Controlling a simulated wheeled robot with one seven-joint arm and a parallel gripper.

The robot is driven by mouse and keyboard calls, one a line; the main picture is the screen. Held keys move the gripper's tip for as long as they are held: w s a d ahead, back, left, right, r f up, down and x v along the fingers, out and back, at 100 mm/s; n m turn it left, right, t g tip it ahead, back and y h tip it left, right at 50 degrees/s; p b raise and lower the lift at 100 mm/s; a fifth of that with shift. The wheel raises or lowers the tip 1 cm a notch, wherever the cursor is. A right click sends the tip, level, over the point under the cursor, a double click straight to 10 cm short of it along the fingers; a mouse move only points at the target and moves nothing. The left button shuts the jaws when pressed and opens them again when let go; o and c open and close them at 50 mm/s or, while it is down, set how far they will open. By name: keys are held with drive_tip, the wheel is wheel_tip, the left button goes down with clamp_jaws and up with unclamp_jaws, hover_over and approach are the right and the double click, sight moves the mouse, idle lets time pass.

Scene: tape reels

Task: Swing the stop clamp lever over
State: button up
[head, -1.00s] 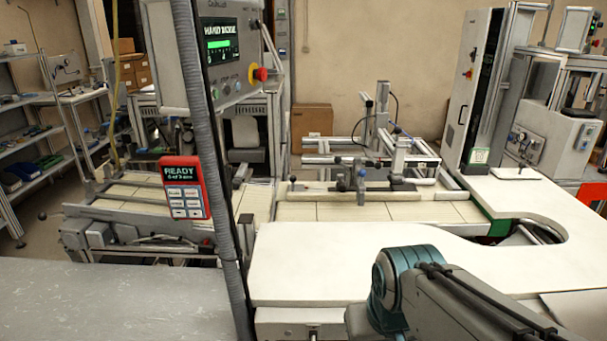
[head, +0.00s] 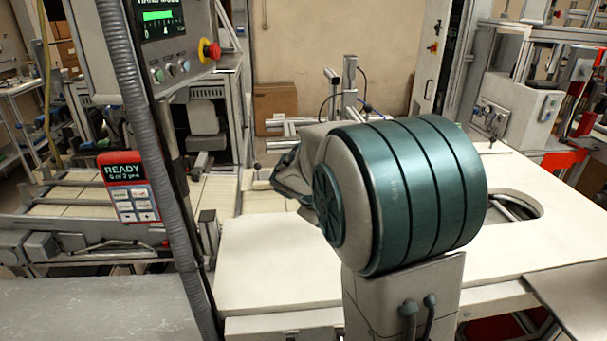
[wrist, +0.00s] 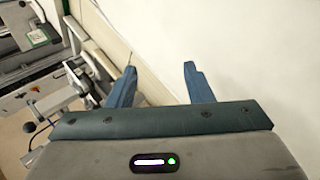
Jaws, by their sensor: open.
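My gripper (wrist: 158,82) is open and empty in the wrist view, its two blue fingers apart over the edge of the white worktop (wrist: 235,50). A metal fixture with clamp parts (wrist: 82,75) stands left of the fingers, apart from them. I cannot tell which part of it is the stop clamp lever. In the head view my arm covers the middle of the roller bed, where the stop stands, so the lever and my gripper's fingers are hidden there.
In the head view, a control box with a red emergency button (head: 210,50) and a red READY panel (head: 130,188) hang at left beside a grey hose (head: 140,120). The white worktop (head: 255,260) is clear around my arm. A cardboard box (head: 275,105) stands behind.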

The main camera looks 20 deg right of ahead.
drive_tip(key=w+f+n+t+h, duration=0.1)
drive_tip(key=w+n+t, duration=0.1)
drive_tip(key=w, duration=0.5)
drive_tip(key=w+a+f+n+t+h+b, duration=0.1)
drive_tip(key=w+n, duration=0.3)
drive_tip(key=w, duration=0.4)
drive_tip(key=w+f+n+t+h, duration=0.2)
drive_tip(key=w+f+n+t, duration=0.1)
drive_tip(key=w, duration=0.5)
drive_tip(key=shift+a+n+t, duration=0.25)
drive_tip(key=shift+n+t, duration=0.05)
drive_tip(key=shift+n, duration=0.1)
drive_tip(key=p+x, duration=0.1)
drive_tip(key=x, duration=0.6)
drive_tip(key=shift+w+d, duration=0.15)
drive_tip(key=shift+w, duration=0.05)
clamp_jaws()
